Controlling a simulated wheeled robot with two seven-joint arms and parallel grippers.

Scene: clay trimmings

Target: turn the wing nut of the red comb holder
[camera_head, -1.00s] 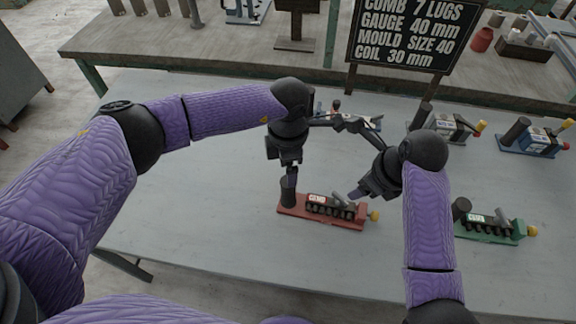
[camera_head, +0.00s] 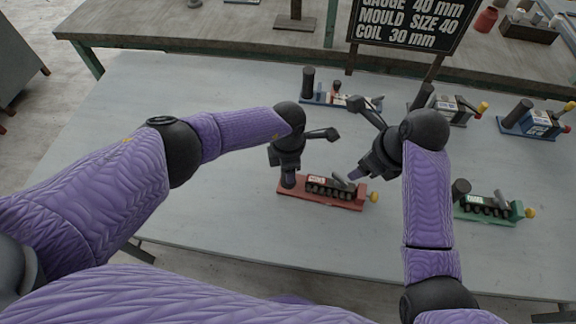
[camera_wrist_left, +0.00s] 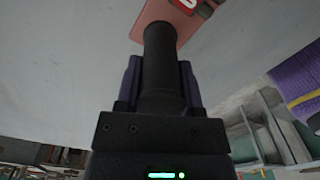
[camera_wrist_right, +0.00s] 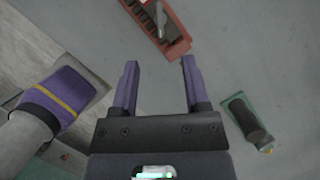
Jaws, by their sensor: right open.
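The red comb holder (camera_head: 335,203) lies on the grey table with a black post at its left end, a row of dark lugs and a grey lever. A small yellow piece (camera_head: 374,197) at its right end looks like the wing nut; its shape is too small to tell. My left gripper (camera_head: 289,178) is over the post, and its fingers fit closely on both sides of the black post (camera_wrist_left: 164,65). My right gripper (camera_head: 357,176) is open and empty, above and behind the lever side. The holder (camera_wrist_right: 178,45) shows beyond its fingers (camera_wrist_right: 160,70), apart from them.
A green holder (camera_head: 490,213) stands to the right. A black sign (camera_head: 410,25) stands at the back. The table's left side is clear.

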